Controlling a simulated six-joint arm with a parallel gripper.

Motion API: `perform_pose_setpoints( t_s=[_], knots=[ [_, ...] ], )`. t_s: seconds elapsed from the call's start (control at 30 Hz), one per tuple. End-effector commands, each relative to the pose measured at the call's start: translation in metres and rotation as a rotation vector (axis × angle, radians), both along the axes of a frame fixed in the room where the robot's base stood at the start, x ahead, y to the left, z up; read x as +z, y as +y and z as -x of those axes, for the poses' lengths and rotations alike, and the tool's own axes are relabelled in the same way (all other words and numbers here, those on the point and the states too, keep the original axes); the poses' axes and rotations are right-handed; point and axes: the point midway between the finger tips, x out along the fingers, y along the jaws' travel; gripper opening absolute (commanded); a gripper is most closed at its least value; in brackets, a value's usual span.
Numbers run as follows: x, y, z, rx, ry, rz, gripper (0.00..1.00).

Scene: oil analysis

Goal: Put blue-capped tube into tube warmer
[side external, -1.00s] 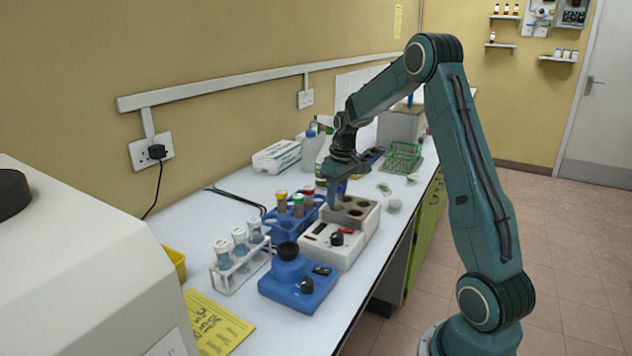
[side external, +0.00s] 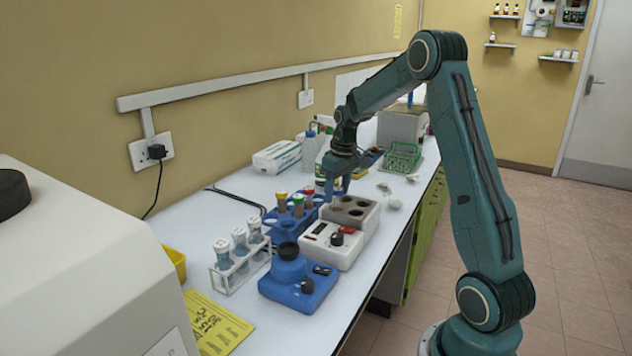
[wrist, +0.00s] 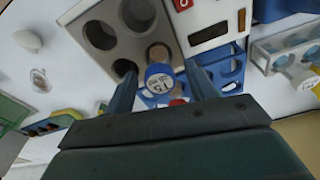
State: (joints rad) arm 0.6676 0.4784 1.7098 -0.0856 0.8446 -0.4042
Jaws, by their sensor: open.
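The blue-capped tube (wrist: 158,76) shows in the wrist view between my fingers, its cap end toward me. It appears to stand in the near-side well of the tube warmer, though how deep it sits is hidden. My gripper (wrist: 160,77) is open, one finger each side of the cap with gaps between. In the side view my gripper (side external: 338,192) is low over the block's far-left corner and mostly hides the tube.
A blue rack (side external: 271,226) with several capped tubes stands close left of the warmer. A blue device (side external: 290,289) and a white rack (side external: 226,284) of tubes stand in front. A green wire rack (side external: 402,158) is behind. Small pale items lie right of the warmer.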

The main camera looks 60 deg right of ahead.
Motion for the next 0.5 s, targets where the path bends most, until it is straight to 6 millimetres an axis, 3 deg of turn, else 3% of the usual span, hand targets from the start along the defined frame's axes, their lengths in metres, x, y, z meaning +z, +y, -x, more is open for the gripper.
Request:
perform_pose_setpoints(
  t_s=[0.5],
  knots=[
    [0.082, 0.001, 0.009, 0.0, -0.003, 0.003, 0.55]
  ],
)
